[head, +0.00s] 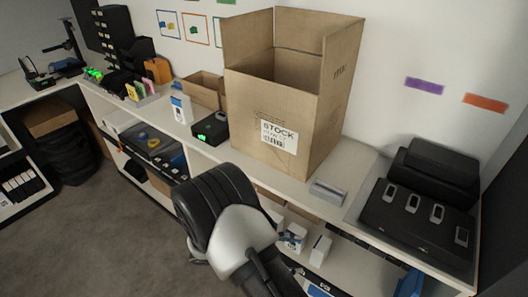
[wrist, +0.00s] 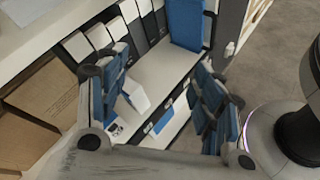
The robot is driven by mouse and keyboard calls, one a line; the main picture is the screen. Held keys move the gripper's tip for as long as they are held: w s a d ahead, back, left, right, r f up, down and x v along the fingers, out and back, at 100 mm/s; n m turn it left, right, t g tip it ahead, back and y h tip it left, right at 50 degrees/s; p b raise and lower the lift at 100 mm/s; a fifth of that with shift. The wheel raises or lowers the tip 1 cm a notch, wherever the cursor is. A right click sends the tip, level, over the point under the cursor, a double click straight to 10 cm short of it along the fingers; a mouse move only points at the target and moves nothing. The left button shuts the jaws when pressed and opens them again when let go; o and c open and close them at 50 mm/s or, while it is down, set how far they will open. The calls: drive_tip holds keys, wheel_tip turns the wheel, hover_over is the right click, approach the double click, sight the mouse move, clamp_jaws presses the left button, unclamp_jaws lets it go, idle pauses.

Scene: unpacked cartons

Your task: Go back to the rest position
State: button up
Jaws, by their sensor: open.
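In the wrist view my gripper (wrist: 160,88) is open, with its two blue-padded fingers well apart and nothing held between them. It points down over a white shelf (wrist: 160,72). A white box (wrist: 134,95) on the shelf shows beyond the left finger, partly covered by it; I cannot tell how far apart they are. In the head view I cannot make out the gripper's fingers.
A tall open stock carton (head: 285,105) stands on the white counter (head: 362,168), with a smaller carton (head: 204,90) left of it. A black case with several small devices (head: 415,213) is at right. Small white boxes (head: 320,250) are on the shelf below. Grey floor (head: 110,225) is clear at left.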

drive_tip(key=s+d+r+m+g+y, duration=0.2)
drive_tip(key=s+d+r+m+y, duration=0.15)
drive_tip(key=r, duration=0.55)
drive_tip(key=s+d+r+m+g+y, duration=0.1)
drive_tip(key=s+d+r+m+y, duration=0.2)
drive_tip(key=r, duration=0.6)
drive_tip(key=s+r+m+t+y, duration=0.5)
drive_tip(key=s+r+m, duration=0.3)
drive_tip(key=s+r, duration=0.2)
drive_tip(key=shift+s+r+t+y, duration=0.15)
drive_tip(key=shift+s+t+y, duration=0.25)
drive_tip(key=shift+s+y, duration=0.55)
